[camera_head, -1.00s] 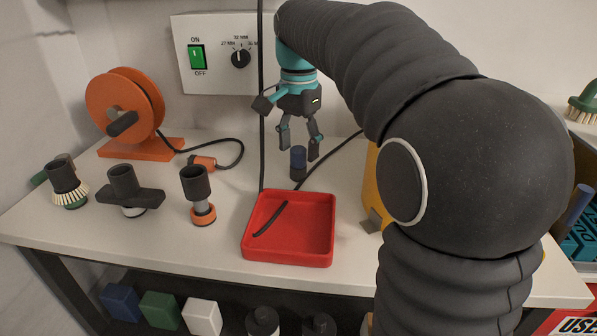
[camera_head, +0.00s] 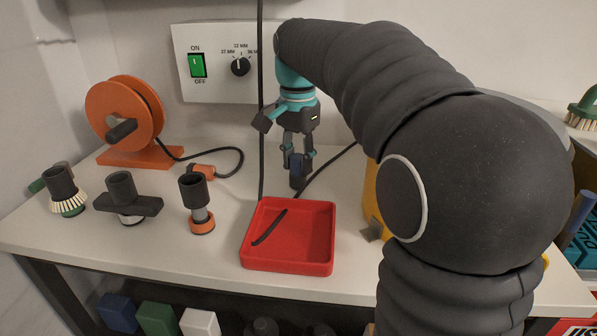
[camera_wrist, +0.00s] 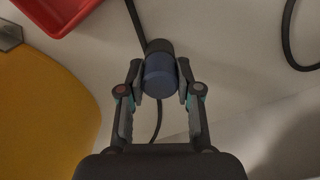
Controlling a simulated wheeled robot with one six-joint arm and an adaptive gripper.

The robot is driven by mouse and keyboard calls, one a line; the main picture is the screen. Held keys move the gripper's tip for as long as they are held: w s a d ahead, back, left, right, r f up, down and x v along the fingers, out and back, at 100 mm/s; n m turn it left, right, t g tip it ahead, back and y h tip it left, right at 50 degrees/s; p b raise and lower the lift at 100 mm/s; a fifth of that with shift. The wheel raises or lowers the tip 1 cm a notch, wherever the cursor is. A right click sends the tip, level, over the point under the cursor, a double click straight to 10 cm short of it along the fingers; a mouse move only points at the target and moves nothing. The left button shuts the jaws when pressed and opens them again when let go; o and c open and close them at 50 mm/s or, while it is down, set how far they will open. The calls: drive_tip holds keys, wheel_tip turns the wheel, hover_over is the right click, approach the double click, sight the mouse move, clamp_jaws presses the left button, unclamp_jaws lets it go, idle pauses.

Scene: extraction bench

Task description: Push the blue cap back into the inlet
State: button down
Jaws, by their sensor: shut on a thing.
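The blue cap (camera_head: 296,162) sits on top of a short dark upright inlet (camera_head: 297,182) on the bench, behind the red tray. My gripper (camera_head: 297,160) points down over it, with its two fingers closed on the cap's sides. In the wrist view the blue cap (camera_wrist: 159,80) lies between the fingertips of my gripper (camera_wrist: 160,84), with the dark inlet (camera_wrist: 158,47) behind it. The cap and inlet appear roughly in line. How deep the cap sits in the inlet cannot be told.
The red tray (camera_head: 247,250) holding a black strip stands just in front. A yellow object (camera_head: 373,200) is close on the right, partly behind my arm. Several dark nozzles (camera_head: 196,190) and an orange reel (camera_head: 125,110) stand to the left. Black cables run beside the inlet.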

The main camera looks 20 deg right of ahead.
drive_tip(key=shift+r+p, duration=2.15)
drive_tip(key=shift+r, duration=0.35)
drive_tip(key=shift+s, duration=0.1)
